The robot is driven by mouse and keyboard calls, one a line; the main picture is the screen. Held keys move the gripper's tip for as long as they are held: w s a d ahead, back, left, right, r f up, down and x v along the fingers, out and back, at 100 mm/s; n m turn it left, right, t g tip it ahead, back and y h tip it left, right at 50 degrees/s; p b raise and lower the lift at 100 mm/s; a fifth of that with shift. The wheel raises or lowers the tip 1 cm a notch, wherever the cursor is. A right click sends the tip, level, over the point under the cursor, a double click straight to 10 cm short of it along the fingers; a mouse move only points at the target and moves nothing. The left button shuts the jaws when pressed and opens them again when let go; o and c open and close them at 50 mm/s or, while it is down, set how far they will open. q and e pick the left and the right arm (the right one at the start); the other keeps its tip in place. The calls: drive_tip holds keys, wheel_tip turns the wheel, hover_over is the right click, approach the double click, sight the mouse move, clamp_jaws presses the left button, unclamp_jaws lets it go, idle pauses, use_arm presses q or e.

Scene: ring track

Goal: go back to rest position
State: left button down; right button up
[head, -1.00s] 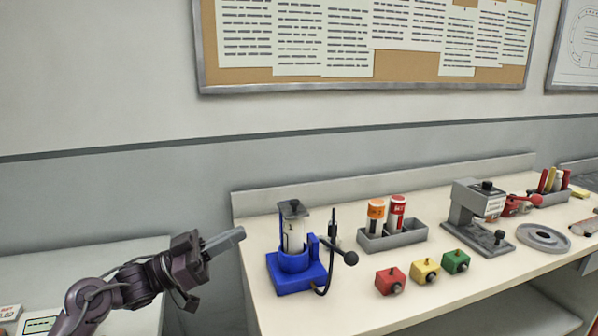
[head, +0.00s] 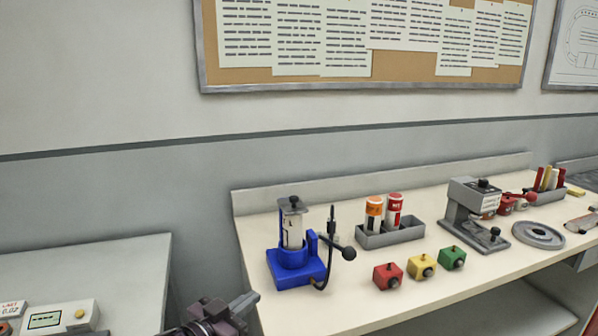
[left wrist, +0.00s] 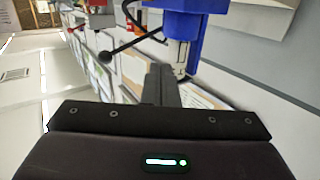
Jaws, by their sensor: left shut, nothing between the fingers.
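My left gripper (head: 246,303) is low in the head view, at the bottom edge left of the white workbench's near left corner. Its fingers are together with nothing between them. In the left wrist view the closed fingers (left wrist: 161,85) point away from the camera, towards the blue device. Most of the left arm is below the head view. My right gripper is not in view.
On the workbench (head: 350,300) stand a blue lever device (head: 297,270), a grey tray (head: 392,238) with two bottles, red (head: 387,276), yellow (head: 422,268) and green (head: 452,257) blocks, and a grey press (head: 470,215). A second table (head: 120,262) holds a meter (head: 62,318) at left.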

use_arm(q)
drive_tip(key=s+a+f+n+g+y, duration=0.25)
drive_tip(key=s+f+g, duration=0.2)
drive_tip(key=s, duration=0.45)
drive_tip(key=s+a+f+n+g+y, duration=0.1)
drive_tip(key=s+a+f+g+y, duration=0.25)
drive_tip(key=s+f, duration=0.4)
drive_tip(key=s+a+f+n+g+y, duration=0.2)
drive_tip(key=s+a+f+g+y, duration=0.15)
drive_tip(key=s, duration=0.65)
wheel_tip(320, 180, down, 26)
drive_tip(key=s+f+p, duration=0.1)
drive_tip(key=s+p, duration=0.1)
drive_tip(key=p, duration=0.1)
drive_tip(key=s+a+f+g+p, duration=0.1)
drive_tip(key=s+a+f, duration=0.2)
drive_tip(key=s+f, duration=1.3)
drive_tip(key=s, duration=0.3)
drive_tip(key=shift+s+m+p, duration=0.35)
drive_tip(key=shift+s, duration=0.05)
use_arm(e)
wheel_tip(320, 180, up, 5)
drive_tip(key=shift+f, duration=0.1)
use_arm(q)
drive_tip(key=shift+g, duration=0.25)
